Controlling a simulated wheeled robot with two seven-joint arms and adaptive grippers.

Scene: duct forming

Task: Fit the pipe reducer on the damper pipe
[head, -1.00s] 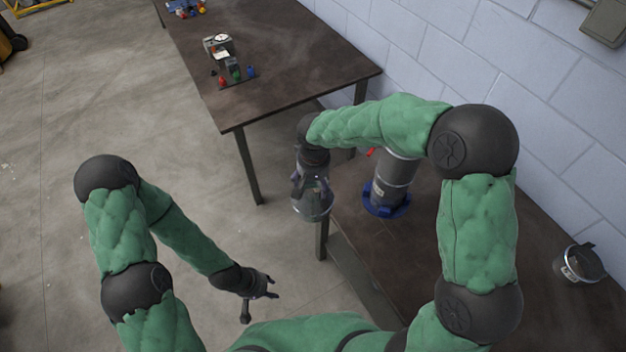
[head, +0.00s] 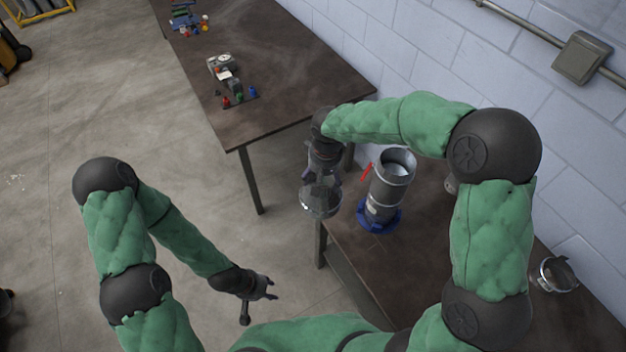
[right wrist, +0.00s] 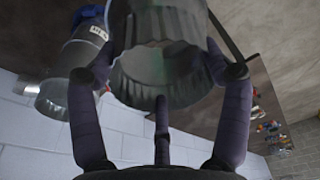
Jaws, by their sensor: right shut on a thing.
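The damper pipe (head: 389,184) is a grey metal cylinder with an open top and a red handle. It stands upright in a blue ring base (head: 379,216) on the near table; it also shows in the right wrist view (right wrist: 72,62). My right gripper (head: 322,180) is shut on the pipe reducer (head: 320,201), a shiny grey metal piece. It holds the reducer left of the damper pipe and apart from it, near the table corner. In the right wrist view the reducer (right wrist: 160,75) sits between the fingers. My left gripper (head: 268,288) is open and empty, low over the floor.
A metal clamp ring (head: 556,275) lies on the near table at the right. A far table (head: 280,90) carries small devices with coloured buttons. A block wall (head: 440,60) runs behind the tables. Open floor is at left.

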